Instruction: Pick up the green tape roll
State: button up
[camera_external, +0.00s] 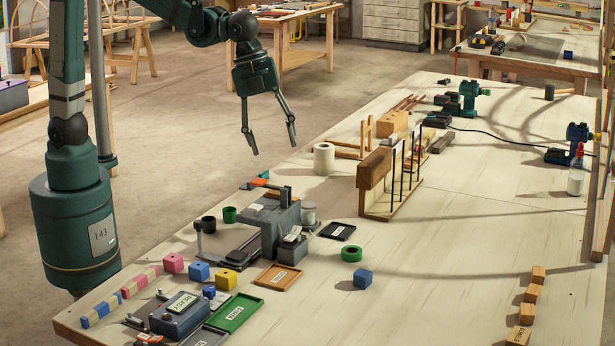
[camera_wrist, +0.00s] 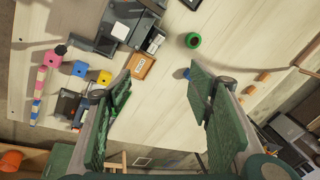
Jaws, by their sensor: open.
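The green tape roll (camera_external: 352,254) lies flat on the workbench, just behind a blue cube and right of the grey machine. In the wrist view the tape roll (camera_wrist: 193,40) is at the upper middle, beyond my fingertips. My gripper (camera_external: 274,150) is open and empty, high above and well apart from the roll. In the wrist view my gripper (camera_wrist: 160,72) shows both green finger pads spread wide, with bare bench between them.
A blue cube (camera_external: 363,278) sits close in front of the roll. The grey machine (camera_external: 275,222), a black tray (camera_external: 338,231) and an orange tray (camera_external: 278,277) lie to its left. A wooden rack (camera_external: 390,185) stands behind.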

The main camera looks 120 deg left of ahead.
jog(key=w+a+f+m+g, duration=0.1)
jog(key=w+a+f+m, duration=0.3)
jog(key=w+f, duration=0.6)
jog(key=m+g, duration=0.2)
jog(key=m, duration=0.2)
send_over(352, 250)
jog(key=f, duration=1.1)
jog(key=shift+s+d+f, duration=0.15)
jog(key=shift+s+d, duration=0.1)
jog(key=shift+w+a+f+m, duration=0.15)
jog(key=shift+w+f+m, duration=0.1)
jog(key=shift+f+m, duration=0.25)
jog(key=shift+f, duration=0.1)
jog(key=shift+f, duration=1.3)
jog(key=shift+f, duration=2.6)
